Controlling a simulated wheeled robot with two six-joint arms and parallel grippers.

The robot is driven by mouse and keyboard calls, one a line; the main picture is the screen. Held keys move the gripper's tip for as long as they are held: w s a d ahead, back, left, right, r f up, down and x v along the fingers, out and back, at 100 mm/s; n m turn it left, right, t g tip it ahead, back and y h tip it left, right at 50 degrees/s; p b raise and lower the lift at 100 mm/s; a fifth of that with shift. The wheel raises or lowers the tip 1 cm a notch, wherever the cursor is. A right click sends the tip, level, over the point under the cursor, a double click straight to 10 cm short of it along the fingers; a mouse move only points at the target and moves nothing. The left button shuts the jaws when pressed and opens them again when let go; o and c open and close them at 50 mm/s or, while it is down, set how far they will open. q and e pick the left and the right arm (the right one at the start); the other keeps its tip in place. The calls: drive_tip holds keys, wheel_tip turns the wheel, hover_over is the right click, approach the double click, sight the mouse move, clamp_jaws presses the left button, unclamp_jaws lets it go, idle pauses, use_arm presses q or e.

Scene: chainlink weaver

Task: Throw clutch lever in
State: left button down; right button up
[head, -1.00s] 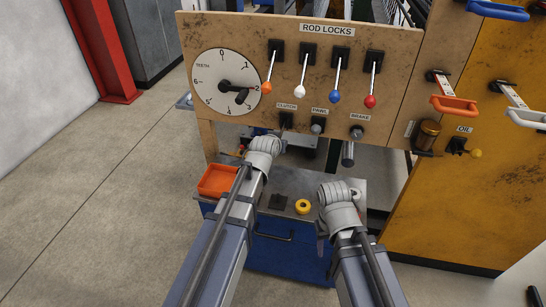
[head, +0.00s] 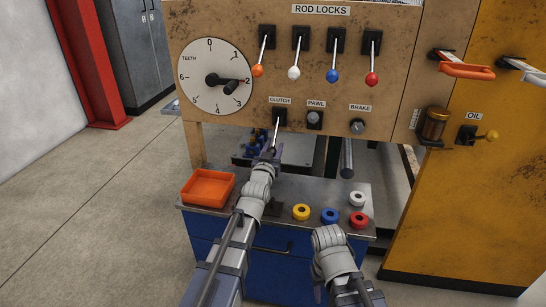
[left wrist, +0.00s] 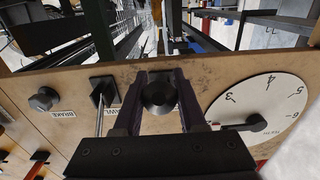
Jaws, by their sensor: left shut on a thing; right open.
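The clutch lever (head: 277,132) is a thin metal rod hanging down from a dark plate under the CLUTCH label (head: 281,100). My left gripper (head: 271,154) is at its lower end. In the left wrist view my left gripper (left wrist: 160,105) has its two dark fingers shut around the lever's dark round knob (left wrist: 158,94). The fingers partly hide the rod in the head view. My right gripper (head: 318,292) is low at the front, open and away from the panel; its fingers are mostly hidden.
The pawl (head: 314,118) and brake (head: 357,127) controls sit right of the clutch. Rod-lock levers hang above, and the TEETH dial (head: 213,95) points near 2. An orange tray (head: 208,187) and several coloured rings lie on the blue cabinet's top below.

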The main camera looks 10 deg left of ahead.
use_arm(q)
drive_tip(key=shift+w+f+b, duration=0.1)
drive_tip(key=shift+b, duration=0.2)
drive_tip(key=c, duration=0.5)
unclamp_jaws()
drive_tip(key=s, duration=0.7)
drive_tip(key=shift+s+a+f, duration=0.15)
drive_tip(key=shift+s+f, duration=0.1)
drive_tip(key=shift+s, duration=0.1)
